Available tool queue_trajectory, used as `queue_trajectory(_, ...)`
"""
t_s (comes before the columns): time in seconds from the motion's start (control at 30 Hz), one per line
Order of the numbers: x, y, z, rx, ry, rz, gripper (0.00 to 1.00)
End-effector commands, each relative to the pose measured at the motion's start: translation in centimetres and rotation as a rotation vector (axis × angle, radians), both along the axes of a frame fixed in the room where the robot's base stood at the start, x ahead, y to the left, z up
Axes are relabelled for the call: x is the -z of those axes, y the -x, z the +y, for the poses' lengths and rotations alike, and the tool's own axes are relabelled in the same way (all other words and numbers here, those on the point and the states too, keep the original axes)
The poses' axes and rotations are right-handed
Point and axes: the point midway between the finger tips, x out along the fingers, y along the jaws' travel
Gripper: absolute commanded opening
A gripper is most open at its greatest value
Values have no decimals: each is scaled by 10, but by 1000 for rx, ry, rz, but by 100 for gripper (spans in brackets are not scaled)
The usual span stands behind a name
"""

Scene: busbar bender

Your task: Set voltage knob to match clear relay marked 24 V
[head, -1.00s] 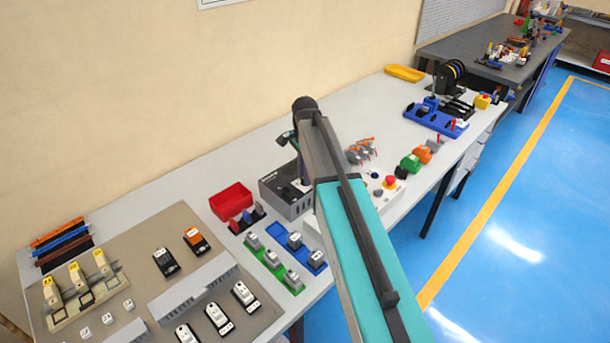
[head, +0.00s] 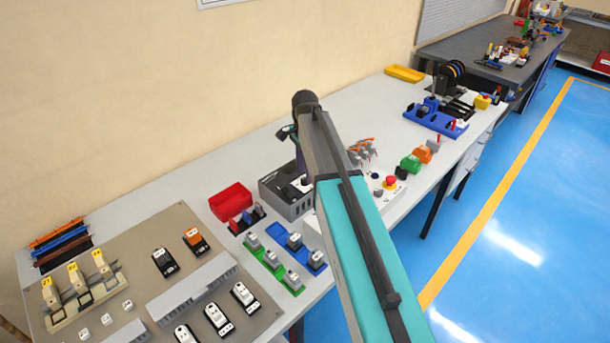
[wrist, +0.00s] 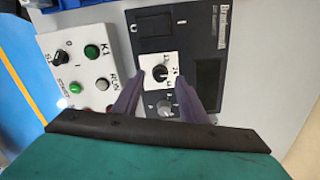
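In the wrist view a black voltage knob (wrist: 160,73) sits on a white plate with printed figures, on the face of a dark power supply (wrist: 200,35). The supply shows partly behind my arm in the head view (head: 285,195). My gripper (wrist: 157,82) is open, its two purple fingers on either side of the knob's plate. I cannot tell whether they touch the knob. A grey knob (wrist: 165,108) lies nearer, also between the fingers. Small grey relay-like blocks stand on a green strip (head: 271,258) and a blue strip (head: 280,231); their markings are too small to read.
A white control box (wrist: 78,62) with green and red buttons is close beside the supply. A red bin (head: 231,200) stands left of the supply in the head view. A grey panel (head: 120,260) with relays and a duct covers the table's left end.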

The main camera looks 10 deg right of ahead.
Motion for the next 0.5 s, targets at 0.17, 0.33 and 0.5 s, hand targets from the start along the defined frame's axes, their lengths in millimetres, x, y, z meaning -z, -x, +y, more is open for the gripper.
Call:
queue_trajectory(0.17, -20, -1, 0, 0, 0, -2, 39)
queue_trajectory(0.33, -40, -1, 0, 0, 0, -2, 39)
queue_trajectory(0.5, -60, -1, 0, 1, 0, -2, 39)
